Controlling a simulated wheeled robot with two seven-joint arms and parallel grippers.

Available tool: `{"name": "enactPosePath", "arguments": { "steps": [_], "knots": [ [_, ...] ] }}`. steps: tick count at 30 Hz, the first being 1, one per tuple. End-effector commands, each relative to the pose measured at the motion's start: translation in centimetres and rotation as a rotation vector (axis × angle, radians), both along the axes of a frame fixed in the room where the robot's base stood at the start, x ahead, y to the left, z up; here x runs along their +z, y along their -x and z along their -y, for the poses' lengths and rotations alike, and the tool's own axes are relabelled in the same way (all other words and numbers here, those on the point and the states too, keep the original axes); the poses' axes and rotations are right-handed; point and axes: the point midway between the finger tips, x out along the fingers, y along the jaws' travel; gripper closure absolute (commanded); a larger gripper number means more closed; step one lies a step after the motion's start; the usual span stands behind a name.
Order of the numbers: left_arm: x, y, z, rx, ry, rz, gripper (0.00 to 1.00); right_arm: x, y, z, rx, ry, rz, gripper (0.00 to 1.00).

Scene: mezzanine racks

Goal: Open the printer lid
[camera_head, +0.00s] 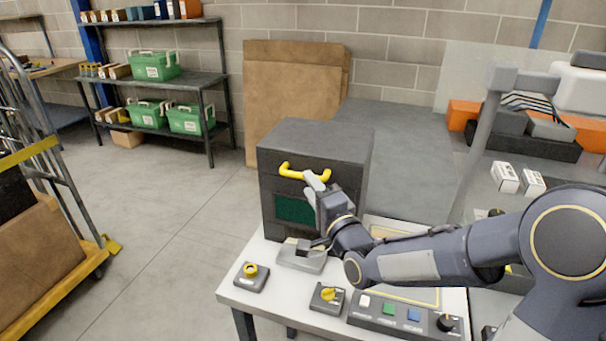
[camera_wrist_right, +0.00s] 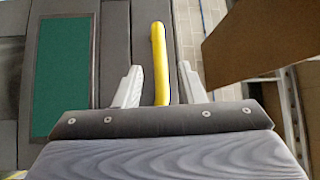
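The printer (camera_head: 320,142) is a dark grey box on the white table, with a yellow bar handle (camera_head: 291,172) and a green window (camera_head: 294,210) on its front. The front looks closed. My right gripper (camera_head: 317,183) is at the right end of the handle. In the right wrist view the yellow handle (camera_wrist_right: 160,60) runs between the two pale fingers of the right gripper (camera_wrist_right: 160,84), with a visible gap on each side. The fingers are open around it, not clamped. The green window (camera_wrist_right: 62,65) is at the left there. My left gripper is not in view.
The white table (camera_head: 234,290) also carries a yellow-knob box (camera_head: 251,276), a second knob box (camera_head: 327,297) and a button panel (camera_head: 400,316) in front of the printer. Brown boards (camera_head: 290,95) lean behind it. The floor (camera_head: 165,240) to the left is clear.

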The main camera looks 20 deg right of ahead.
Motion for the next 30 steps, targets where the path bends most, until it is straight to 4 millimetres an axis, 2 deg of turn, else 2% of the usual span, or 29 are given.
{"name": "enactPosePath", "arguments": {
  "steps": [3,9,19,27,30],
  "knots": [
    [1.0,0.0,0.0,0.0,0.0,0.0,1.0,0.5,-2.0,-0.5,0.003,0.002,-0.002,0.64],
    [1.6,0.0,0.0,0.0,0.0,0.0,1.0,0.6,-4.0,-0.9,0.0,0.002,-0.003,0.64],
    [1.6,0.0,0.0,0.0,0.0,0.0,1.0,0.6,-4.4,-0.9,-0.001,0.002,-0.002,0.64],
    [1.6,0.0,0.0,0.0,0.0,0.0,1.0,0.6,-4.4,-0.9,-0.001,0.002,-0.002,0.99],
    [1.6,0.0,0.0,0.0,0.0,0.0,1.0,0.6,-4.3,-0.9,-0.001,0.002,-0.002,1.0]
  ]
}}
